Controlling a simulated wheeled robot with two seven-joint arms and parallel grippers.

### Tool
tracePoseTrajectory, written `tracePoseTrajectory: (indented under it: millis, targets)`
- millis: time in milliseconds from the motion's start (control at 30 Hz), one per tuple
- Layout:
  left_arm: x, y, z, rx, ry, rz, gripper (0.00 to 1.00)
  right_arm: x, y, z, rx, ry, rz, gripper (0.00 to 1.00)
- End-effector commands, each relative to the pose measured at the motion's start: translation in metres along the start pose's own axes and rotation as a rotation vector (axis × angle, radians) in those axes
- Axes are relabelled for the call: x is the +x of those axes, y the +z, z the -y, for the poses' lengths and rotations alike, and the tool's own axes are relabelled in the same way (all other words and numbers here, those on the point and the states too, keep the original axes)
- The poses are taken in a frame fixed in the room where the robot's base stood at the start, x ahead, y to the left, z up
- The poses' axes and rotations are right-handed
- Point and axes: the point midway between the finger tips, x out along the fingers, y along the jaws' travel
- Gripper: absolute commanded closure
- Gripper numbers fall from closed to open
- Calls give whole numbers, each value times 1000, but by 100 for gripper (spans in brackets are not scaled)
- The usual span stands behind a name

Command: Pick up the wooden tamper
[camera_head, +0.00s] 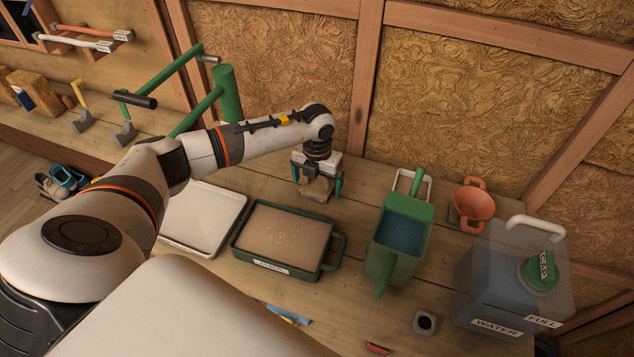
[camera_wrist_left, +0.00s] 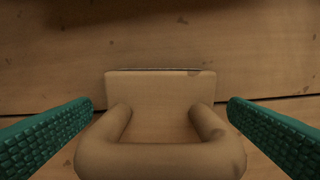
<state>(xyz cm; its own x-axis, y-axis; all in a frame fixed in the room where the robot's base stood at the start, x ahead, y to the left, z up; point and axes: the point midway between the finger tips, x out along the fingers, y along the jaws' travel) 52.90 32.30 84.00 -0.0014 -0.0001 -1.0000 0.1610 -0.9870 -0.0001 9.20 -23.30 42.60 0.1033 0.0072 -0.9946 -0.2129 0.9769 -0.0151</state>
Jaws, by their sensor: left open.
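The wooden tamper (camera_head: 316,194) stands on the workbench behind the sand tray, mostly covered from above by my left gripper. In the left wrist view the tamper (camera_wrist_left: 160,92) is a pale wooden block with a thick looped handle toward the camera. My left gripper (camera_head: 317,181) points down over it and is open. In the wrist view, the green ribbed fingers of the left gripper (camera_wrist_left: 160,104) stand on either side of the handle, with a visible gap on each side. My right gripper is not in view.
A green-rimmed tray of sand (camera_head: 240,246) and a white tray (camera_head: 165,236) lie in front and left. A green box with handles (camera_head: 384,262), an orange two-handled pot (camera_head: 475,203) and a water container (camera_head: 490,285) stand right. A green frame (camera_head: 228,95) rises behind my arm.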

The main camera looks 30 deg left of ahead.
Motion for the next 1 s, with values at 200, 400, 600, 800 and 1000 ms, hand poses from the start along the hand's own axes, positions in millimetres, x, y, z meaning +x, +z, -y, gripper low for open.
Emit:
tracePoseTrajectory:
  millis: [200,400,600,800,1000]
  targets:
    - [4,0,0,1,0,-1,2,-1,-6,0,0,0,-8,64]
    - [4,0,0,1,0,-1,23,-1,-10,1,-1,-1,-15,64]
    - [4,0,0,1,0,-2,53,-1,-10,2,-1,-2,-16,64]
    - [3,-1,0,1,0,-2,53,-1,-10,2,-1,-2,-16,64]
    - [-18,-2,0,2,1,-7,53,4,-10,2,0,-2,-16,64]
